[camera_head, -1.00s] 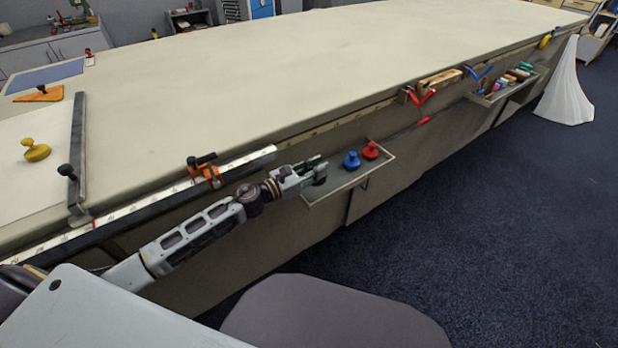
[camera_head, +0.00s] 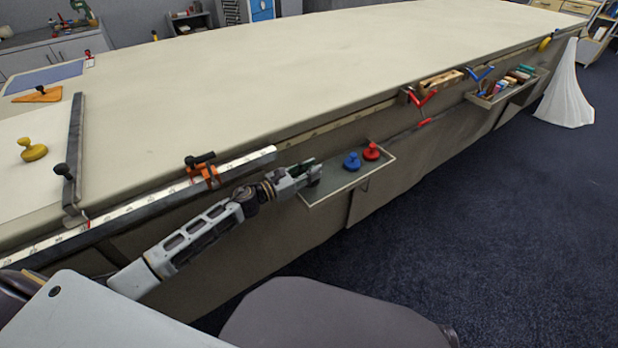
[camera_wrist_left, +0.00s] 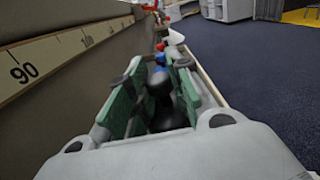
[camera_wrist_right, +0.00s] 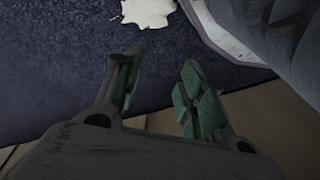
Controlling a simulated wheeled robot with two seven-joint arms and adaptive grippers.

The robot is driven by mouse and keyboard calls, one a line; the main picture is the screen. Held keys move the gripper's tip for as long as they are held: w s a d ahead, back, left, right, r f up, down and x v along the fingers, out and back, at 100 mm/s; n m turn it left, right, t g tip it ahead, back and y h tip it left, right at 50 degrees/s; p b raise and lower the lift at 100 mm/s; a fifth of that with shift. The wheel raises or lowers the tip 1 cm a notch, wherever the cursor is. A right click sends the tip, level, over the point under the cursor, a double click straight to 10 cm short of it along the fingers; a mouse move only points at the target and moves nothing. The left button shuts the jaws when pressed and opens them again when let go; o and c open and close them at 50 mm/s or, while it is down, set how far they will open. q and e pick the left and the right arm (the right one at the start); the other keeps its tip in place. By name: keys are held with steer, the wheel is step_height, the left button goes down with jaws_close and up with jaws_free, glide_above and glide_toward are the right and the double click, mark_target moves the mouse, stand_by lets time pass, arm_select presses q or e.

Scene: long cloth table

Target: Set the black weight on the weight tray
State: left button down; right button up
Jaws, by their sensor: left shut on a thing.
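The weight tray (camera_head: 380,166) is a shallow grey ledge tray on the near side of the long table. A blue weight (camera_head: 352,162) and a red weight (camera_head: 371,152) stand in it. My left gripper (camera_head: 312,170) is at the tray's left end. It is shut on the black weight (camera_wrist_left: 160,88), whose knob shows between the green finger pads in the left wrist view. I cannot tell whether the weight's base touches the tray floor. My right gripper (camera_wrist_right: 157,76) is open and empty in the right wrist view, with dark carpet beyond.
A long ruler (camera_head: 150,203) and an orange clamp (camera_head: 203,173) lie along the table edge by my left arm. A yellow weight (camera_head: 33,150) stands on the tabletop. Another tray (camera_head: 492,100) with coloured items hangs farther right. The carpet (camera_head: 500,230) at right is clear.

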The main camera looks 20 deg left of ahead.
arm_select(q)
steer(key=shift+f, duration=0.45)
step_height(320, 180, down, 2)
steer(key=shift+b, duration=0.45)
steer(key=shift+w+a+f, duration=0.25)
steer(key=shift+a, duration=0.05)
steer(key=shift+f, duration=0.15)
steer(key=c, duration=1.3)
jaws_free()
arm_select(e)
steer(key=shift+w+a+r, duration=0.1)
steer(key=shift+a+r, duration=0.05)
steer(key=shift+r, duration=0.4)
steer(key=shift+w+a+r, duration=0.1)
steer(key=shift+r, duration=0.4)
steer(key=shift+w+r+t, duration=0.1)
steer(key=shift+w+t, duration=0.05)
steer(key=shift+t, duration=0.15)
